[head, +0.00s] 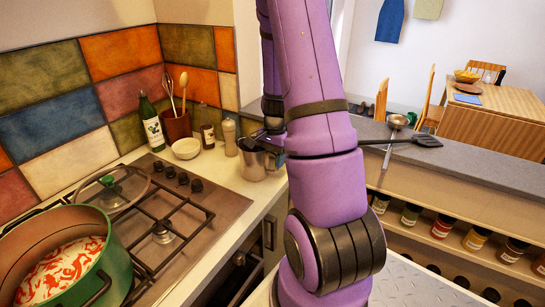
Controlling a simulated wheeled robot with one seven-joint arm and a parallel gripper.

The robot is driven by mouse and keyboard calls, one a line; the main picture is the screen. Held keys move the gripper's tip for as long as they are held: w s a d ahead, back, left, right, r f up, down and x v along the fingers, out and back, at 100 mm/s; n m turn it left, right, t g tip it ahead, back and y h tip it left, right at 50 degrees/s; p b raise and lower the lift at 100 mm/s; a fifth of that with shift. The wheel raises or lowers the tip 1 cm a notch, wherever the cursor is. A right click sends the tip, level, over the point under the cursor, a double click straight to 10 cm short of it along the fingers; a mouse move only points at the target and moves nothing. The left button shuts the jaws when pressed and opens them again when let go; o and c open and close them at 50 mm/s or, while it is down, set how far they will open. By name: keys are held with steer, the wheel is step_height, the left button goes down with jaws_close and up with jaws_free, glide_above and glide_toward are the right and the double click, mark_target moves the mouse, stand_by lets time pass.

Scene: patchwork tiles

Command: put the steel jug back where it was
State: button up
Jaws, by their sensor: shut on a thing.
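The steel jug (255,163) is upright at the right end of the counter, beside the back right corner of the hob. My gripper (264,143) is at the jug's upper right side and is shut on it. My purple arm hides the right part of the jug and much of the gripper. I cannot tell whether the jug's base touches the counter.
A pepper mill (229,137), a white bowl (186,148), a utensil crock (176,125) and a green bottle (151,123) stand left of the jug. A green pot (112,258) sits on the hob (205,207).

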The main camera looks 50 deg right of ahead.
steer(key=shift+f, duration=0.1)
steer(key=o, duration=1.3)
step_height(320, 180, up, 12)
steer(key=d, duration=0.2)
steer(key=a+r+n+t, duration=0.1)
steer(key=a+r+n, duration=0.3)
steer(key=a+r, duration=0.35)
steer(key=s+a+r+n+t, duration=0.1)
steer(key=s+a+r+n, duration=0.3)
steer(key=a, duration=0.3)
steer(key=s+a+r+n+t+h, duration=0.1)
steer(key=s+a+r+n+t, duration=0.1)
steer(key=a, duration=0.5)
steer(key=s+a+r+n+t, duration=0.1)
steer(key=s+a+r+n, duration=0.4)
steer(key=s+a+n, duration=0.1)
steer(key=shift+s+a+r+n+h, duration=0.3)
steer(key=shift+s+a+n, duration=0.1)
steer(key=shift+s+a, duration=0.45)
